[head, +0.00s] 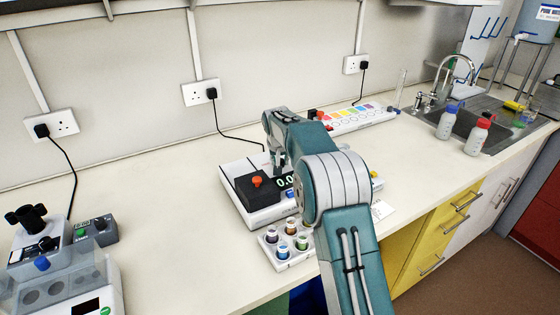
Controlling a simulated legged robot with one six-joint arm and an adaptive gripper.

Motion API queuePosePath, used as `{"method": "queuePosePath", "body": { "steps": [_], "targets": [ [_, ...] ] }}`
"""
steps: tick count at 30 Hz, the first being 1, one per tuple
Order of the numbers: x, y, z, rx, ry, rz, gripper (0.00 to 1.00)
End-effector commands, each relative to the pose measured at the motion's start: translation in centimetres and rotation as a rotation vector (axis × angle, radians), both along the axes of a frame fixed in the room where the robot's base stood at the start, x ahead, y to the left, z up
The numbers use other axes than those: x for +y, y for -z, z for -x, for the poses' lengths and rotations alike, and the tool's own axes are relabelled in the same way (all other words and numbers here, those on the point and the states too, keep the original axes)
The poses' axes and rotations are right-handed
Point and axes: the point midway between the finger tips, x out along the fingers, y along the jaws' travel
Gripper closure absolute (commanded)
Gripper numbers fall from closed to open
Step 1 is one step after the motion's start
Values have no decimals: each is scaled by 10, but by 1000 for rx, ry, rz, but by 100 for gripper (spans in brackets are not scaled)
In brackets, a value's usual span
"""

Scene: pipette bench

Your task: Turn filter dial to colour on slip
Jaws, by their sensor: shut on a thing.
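A white instrument (235,178) stands on the bench, with a black box and orange knob (257,181) on its left and a lit display (285,181) beside it. My gripper (279,168) points down at the instrument's top, just behind the display. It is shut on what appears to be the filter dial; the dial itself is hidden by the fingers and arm. A white slip (381,210) lies on the bench to the right, partly behind my arm. Its writing is too small to read.
A white rack of coloured-cap vials (283,260) stands in front of the instrument. Another instrument (55,270) is at the left. Bottles (479,135) stand by the sink (470,120). Bench between the left instrument and rack is clear.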

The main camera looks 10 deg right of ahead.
Motion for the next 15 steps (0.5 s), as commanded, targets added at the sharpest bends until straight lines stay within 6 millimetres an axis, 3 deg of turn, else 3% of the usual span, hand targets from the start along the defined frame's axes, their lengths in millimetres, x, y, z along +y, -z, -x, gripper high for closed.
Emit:
{"method": "queuePosePath", "body": {
  "steps": [8, 15],
  "targets": [
    [-1, 2, 0, 3, -76, -1, 100],
    [-1, 3, 0, 3, -245, -1, 100]
  ]
}}
